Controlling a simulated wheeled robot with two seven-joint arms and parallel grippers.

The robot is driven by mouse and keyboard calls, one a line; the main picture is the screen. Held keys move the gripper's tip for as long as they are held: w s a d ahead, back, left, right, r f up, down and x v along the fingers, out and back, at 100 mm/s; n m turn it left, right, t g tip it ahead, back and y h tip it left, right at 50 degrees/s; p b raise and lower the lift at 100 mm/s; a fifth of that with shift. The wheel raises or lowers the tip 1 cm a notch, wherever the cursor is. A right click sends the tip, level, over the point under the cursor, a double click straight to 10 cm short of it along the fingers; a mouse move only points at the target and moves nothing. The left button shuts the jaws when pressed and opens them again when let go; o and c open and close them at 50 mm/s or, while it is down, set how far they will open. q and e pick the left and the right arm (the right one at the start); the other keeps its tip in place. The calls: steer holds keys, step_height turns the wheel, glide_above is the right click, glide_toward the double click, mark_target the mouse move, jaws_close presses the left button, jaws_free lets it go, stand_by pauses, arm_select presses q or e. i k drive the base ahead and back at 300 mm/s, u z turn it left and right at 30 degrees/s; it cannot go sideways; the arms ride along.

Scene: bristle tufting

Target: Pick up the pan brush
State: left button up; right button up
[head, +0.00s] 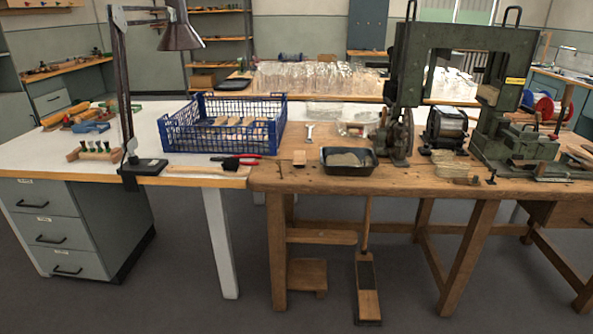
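No object is clearly recognisable as the pan brush. A small brush-like item (232,163) with a dark head lies at the front edge of the white bench, beside a pale wooden strip (195,169). A red-handled tool (250,156) lies against it, and I cannot tell where one ends and the other begins. Neither of my grippers is in view.
A black tray (370,167) of greyish material sits on the wooden bench (300,183), left of a large green machine (410,70). Drawers (50,232) stand at the left.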

mark_target(299, 159)
steer(key=u, duration=0.75)
steer(key=i, duration=1.35)
steer(key=z, duration=0.45)
